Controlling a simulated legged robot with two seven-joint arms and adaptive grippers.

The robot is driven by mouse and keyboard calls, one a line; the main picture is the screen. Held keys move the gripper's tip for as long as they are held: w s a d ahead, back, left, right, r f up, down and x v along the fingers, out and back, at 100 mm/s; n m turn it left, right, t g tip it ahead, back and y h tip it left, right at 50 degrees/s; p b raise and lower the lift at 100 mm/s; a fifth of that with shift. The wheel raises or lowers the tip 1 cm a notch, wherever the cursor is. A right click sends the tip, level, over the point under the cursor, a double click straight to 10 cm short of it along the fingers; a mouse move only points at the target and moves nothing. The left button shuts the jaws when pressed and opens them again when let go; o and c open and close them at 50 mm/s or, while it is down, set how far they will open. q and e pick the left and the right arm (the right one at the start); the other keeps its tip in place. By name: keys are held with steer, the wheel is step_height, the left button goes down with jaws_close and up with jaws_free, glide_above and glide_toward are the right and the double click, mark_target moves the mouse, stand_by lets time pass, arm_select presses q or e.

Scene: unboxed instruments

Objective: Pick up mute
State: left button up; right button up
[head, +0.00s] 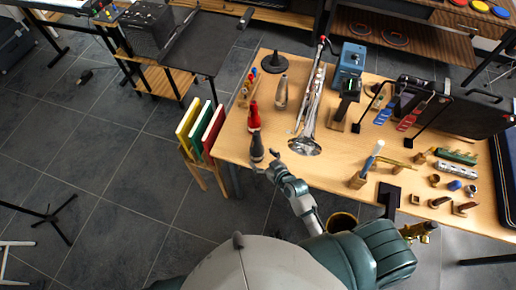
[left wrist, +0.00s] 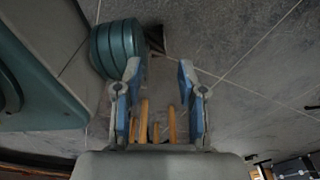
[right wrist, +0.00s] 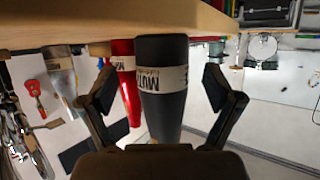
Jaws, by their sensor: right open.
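A black mute (head: 257,148) with a pale label stands at the near left edge of the wooden table (head: 335,165). My right gripper (head: 265,162) is at that edge, close to the mute. In the right wrist view, the labelled black mute (right wrist: 163,98) stands between the spread fingers of my right gripper (right wrist: 160,78), with gaps on both sides. A red mute (head: 253,117) stands behind it, and a grey one (head: 281,92) farther back. My left gripper (left wrist: 158,72) is open and empty above the floor in the left wrist view; the head view does not show it.
A silver trumpet (head: 310,110) stands right of the mutes. Books in a wooden rack (head: 202,130) stand left of the table. Small parts and a black case (head: 455,105) occupy the table's right side. The near middle tabletop is clear.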

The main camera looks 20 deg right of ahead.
mark_target(260, 145)
steer(key=x, duration=0.4)
steer(key=shift+a+f, duration=0.1)
steer(key=shift+a, duration=0.1)
steer(key=shift+w+a, duration=0.15)
steer(key=shift+c, duration=1.4)
steer(key=shift+d, duration=0.35)
steer(key=c, duration=1)
steer(key=shift+a, duration=0.1)
arm_select(q)
steer(key=s, duration=0.1)
steer(key=s+a+p, duration=0.1)
steer(key=s, duration=0.2)
steer(key=shift+s+a+f+p, duration=0.1)
steer(key=shift+a+f+p, duration=0.15)
steer(key=shift+a+p, duration=0.05)
arm_select(e)
step_height(260, 145, up, 10)
